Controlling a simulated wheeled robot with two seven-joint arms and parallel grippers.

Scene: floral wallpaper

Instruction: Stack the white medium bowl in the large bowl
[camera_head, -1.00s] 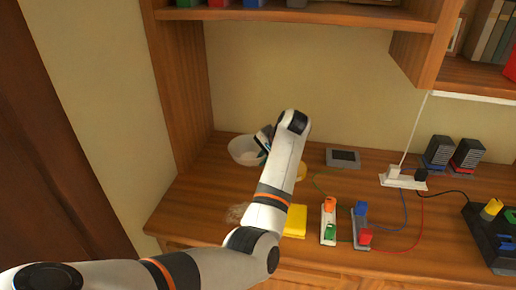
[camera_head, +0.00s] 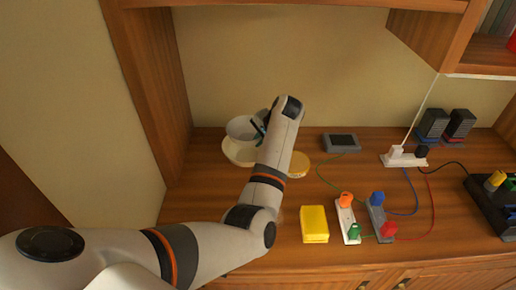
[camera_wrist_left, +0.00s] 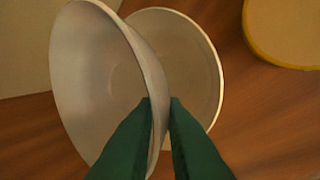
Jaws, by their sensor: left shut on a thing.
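The white medium bowl (camera_head: 241,130) is tilted at the back left of the desk, and its near rim is between the green fingers of my left gripper (camera_head: 263,124). In the left wrist view my left gripper (camera_wrist_left: 160,112) is shut on the wall of this white bowl (camera_wrist_left: 88,75). A wider cream bowl (camera_head: 236,155), which I take for the large bowl, is below and just behind it. In the wrist view the cream bowl (camera_wrist_left: 208,60) is partly hidden by the held bowl. Whether the two bowls touch I cannot tell. My right gripper is out of view.
A yellow-rimmed round thing (camera_head: 299,167) stands right of the bowls, partly behind my arm. A yellow block (camera_head: 314,224), coloured plugs on power strips (camera_head: 348,220) and a grey device (camera_head: 341,143) lie further right. The wooden side panel (camera_head: 150,90) rises left of the bowls.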

